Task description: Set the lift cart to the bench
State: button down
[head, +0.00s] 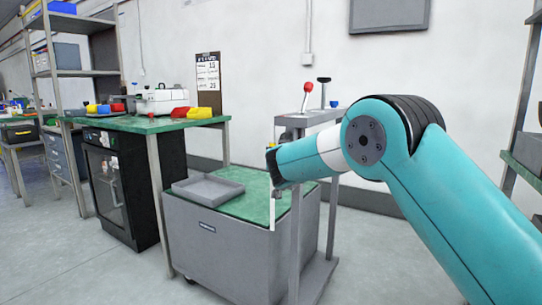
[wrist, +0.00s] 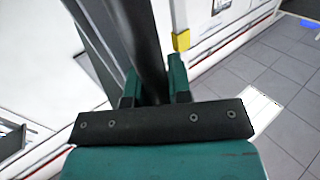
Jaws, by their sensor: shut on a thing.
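The lift cart (head: 212,245) is a grey box with a green top, on castors, right of the bench. A shallow grey tray (head: 208,189) lies on its top. The bench (head: 150,124) has a green top, higher than the cart's. A grey post frame (head: 296,215) with a red-knobbed lever (head: 307,89) and a black-knobbed lever (head: 323,80) stands at the cart's right end. My gripper (head: 274,178) is over the cart's right side. In the wrist view, my gripper (wrist: 153,88) is shut on a dark bar (wrist: 142,35); what the bar belongs to is unclear.
A black glass-doored cabinet (head: 108,190) stands under the bench. A white machine (head: 162,100) and yellow bins (head: 199,113) sit on the bench. Shelving (head: 78,73) rises at the left, and another rack (head: 522,150) at the right edge. Floor at front left is clear.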

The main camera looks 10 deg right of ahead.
jog(key=shift+w+a, duration=0.2)
jog(key=shift+a, duration=0.3)
jog(key=c, duration=1.1)
grip_release()
jog(key=shift+w+a, duration=0.1)
jog(key=shift+a, duration=0.05)
jog(key=shift+o, duration=0.2)
jog(key=shift+d, duration=0.25)
jog(key=s+a, duration=0.2)
jog(key=s, duration=1.5)
jog(key=shift+a, duration=0.35)
jog(key=shift+s+d, duration=0.1)
